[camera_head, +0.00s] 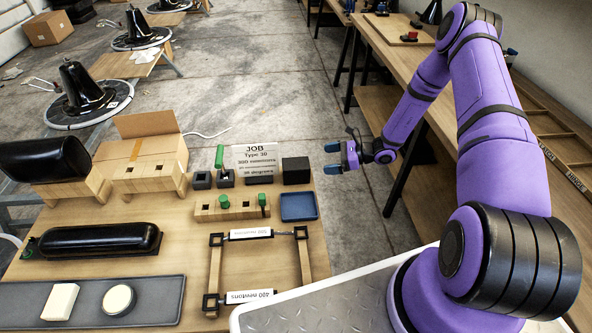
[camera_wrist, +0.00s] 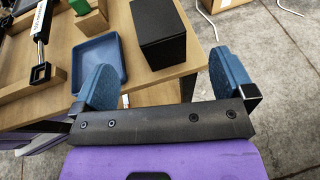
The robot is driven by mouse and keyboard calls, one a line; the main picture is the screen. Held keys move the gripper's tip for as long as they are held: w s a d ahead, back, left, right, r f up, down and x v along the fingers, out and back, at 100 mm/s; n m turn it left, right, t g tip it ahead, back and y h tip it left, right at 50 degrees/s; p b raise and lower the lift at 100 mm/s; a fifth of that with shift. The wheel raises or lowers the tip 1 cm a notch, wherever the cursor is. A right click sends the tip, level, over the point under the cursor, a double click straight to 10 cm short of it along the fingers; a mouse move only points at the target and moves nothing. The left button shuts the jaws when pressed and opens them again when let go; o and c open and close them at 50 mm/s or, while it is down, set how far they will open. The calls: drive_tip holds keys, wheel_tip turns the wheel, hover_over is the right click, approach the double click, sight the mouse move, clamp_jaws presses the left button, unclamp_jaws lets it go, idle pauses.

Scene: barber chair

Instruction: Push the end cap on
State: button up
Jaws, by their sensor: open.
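My gripper (camera_head: 333,158) is open and empty. It hangs in the air past the right edge of the near wooden table, and its two blue fingers also show in the wrist view (camera_wrist: 160,80). I cannot tell for sure which piece is the end cap. Small dark square pieces with openings (camera_head: 202,180) stand at the back of the table, left of the job card. A long black padded piece (camera_head: 90,239) lies at the left.
A black box (camera_head: 296,170) and a blue tray (camera_head: 299,206) sit nearest my gripper; the wrist view shows the box (camera_wrist: 159,35) and tray (camera_wrist: 98,66) beyond the fingers. A wooden block (camera_head: 232,208) holds green-handled pieces. The job card (camera_head: 256,159) stands behind. Open floor lies right.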

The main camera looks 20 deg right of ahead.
sight(305, 163)
drive_tip(key=x, duration=1)
drive_tip(key=shift+a+f, duration=0.2)
drive_tip(key=shift+a, duration=0.1)
drive_tip(key=shift+s, duration=0.1)
drive_tip(key=c, duration=1.1)
